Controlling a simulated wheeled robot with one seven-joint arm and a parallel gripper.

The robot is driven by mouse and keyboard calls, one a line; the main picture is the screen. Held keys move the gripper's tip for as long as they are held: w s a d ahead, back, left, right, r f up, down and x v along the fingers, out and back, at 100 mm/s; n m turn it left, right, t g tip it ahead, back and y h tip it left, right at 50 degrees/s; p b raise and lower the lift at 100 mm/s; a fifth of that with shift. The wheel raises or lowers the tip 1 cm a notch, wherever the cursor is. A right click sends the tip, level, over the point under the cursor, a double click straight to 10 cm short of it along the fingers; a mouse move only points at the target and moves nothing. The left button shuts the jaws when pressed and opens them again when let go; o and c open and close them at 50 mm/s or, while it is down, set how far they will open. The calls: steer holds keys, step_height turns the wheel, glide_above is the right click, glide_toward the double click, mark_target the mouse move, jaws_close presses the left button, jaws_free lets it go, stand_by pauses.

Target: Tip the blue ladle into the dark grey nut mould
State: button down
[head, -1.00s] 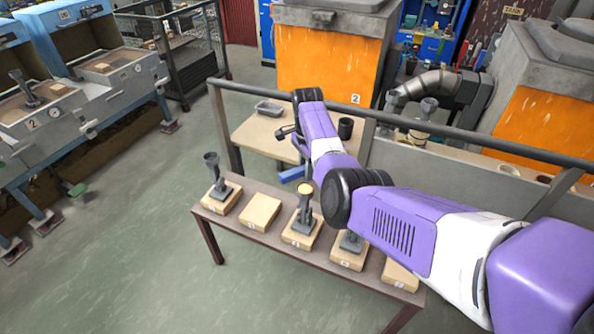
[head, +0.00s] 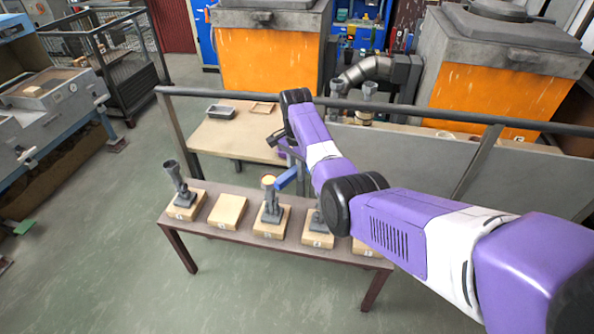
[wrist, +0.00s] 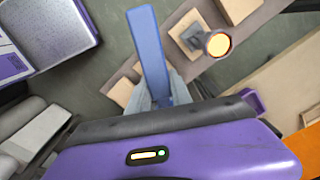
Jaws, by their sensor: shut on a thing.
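The blue ladle (head: 287,178) shows as a flat blue bar beside the orange-topped mould in the head view. In the wrist view the ladle (wrist: 148,45) runs up from between my fingers. My gripper (wrist: 160,93) is shut on it; no bowl can be made out. Grey moulds stand on pale blocks on a narrow bench. The left mould (head: 178,180) has an open cup. The middle mould (head: 271,205) has a glowing yellow-orange top, which also shows in the wrist view (wrist: 217,44). Another mould (head: 318,223) is partly hidden by my arm. I cannot tell which is the nut mould.
The brown bench (head: 212,241) also bears a bare block (head: 227,211). Behind it is a wooden table (head: 232,140) with a grey tray (head: 220,111). A dark rail (head: 395,108) crosses behind my arm. Orange furnaces (head: 262,62) stand beyond. Floor is clear at front left.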

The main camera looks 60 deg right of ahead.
steer(key=f, duration=0.1)
steer(key=f+t+b, duration=0.1)
steer(key=f+t, duration=0.1)
steer(key=shift+w+f, duration=0.25)
steer(key=shift+f, duration=0.1)
stand_by(0.8)
steer(key=shift+r+t, duration=0.1)
steer(key=shift+t, duration=0.3)
steer(key=shift+s+f+t+h+b, duration=0.15)
steer(key=shift+t+h+b, duration=0.15)
steer(key=shift+t, duration=0.8)
steer(key=shift+w+f+t+h+b, duration=0.15)
steer(key=shift+t+b, duration=0.25)
steer(key=shift+t, duration=0.7)
steer(key=shift+s+f+t+h+b, duration=0.1)
steer(key=shift+t+h+b, duration=0.2)
steer(key=shift+t, duration=0.8)
steer(key=shift+t+b, duration=0.4)
steer(key=shift+b, duration=0.1)
steer(key=shift+s+r+t+b, duration=0.15)
steer(key=shift+r+t+b, duration=0.15)
steer(key=shift+t+b, duration=0.45)
